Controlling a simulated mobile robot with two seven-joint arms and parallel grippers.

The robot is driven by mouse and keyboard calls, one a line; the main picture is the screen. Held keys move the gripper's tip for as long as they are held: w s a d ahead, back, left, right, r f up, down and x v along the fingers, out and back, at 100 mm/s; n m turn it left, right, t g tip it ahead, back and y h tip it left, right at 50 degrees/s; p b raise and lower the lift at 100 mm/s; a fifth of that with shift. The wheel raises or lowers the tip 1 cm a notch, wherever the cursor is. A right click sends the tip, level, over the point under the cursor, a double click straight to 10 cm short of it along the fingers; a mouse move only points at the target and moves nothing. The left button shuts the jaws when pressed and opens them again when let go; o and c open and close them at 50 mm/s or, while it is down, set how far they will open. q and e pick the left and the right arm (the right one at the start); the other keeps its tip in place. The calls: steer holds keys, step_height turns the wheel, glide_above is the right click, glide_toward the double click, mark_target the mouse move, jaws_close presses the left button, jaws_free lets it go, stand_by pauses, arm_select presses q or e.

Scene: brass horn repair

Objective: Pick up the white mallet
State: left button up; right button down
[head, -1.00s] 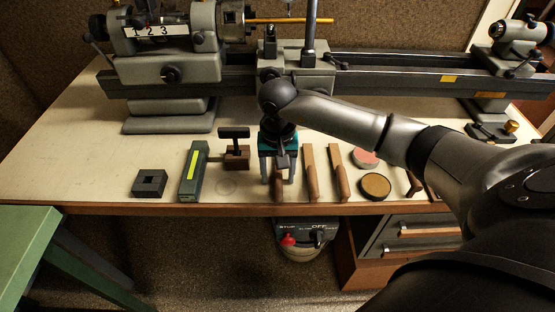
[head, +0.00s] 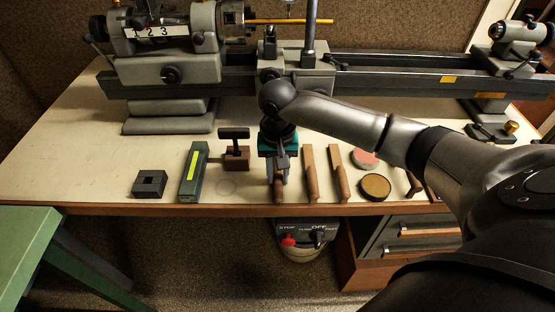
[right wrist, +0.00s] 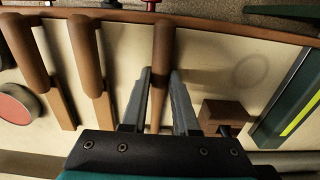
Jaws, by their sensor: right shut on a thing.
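I cannot make out a white mallet head in either view. My right gripper (head: 279,182) points down at the bench's front edge. It is shut on a brown wooden handle (head: 279,196), the leftmost of three handled tools in a row. In the right wrist view the fingertips (right wrist: 160,78) sit on both sides of this handle (right wrist: 162,48). The far part of the held tool is hidden under the gripper, so I cannot tell what its head is. My left gripper is not in view.
Two similar wooden-handled tools (head: 311,178) (head: 339,178) lie close to the right. Round tins, one with a tan top (head: 375,186), lie beyond them. A brown block with a black-topped tool (head: 236,153) and a green box (head: 193,175) stand left. A lathe (head: 390,75) spans the back.

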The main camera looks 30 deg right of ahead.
mark_target(278, 177)
steer(key=shift+r, duration=0.1)
step_height(278, 177, up, 10)
steer(key=p, duration=0.1)
stand_by(0.5)
stand_by(1.4)
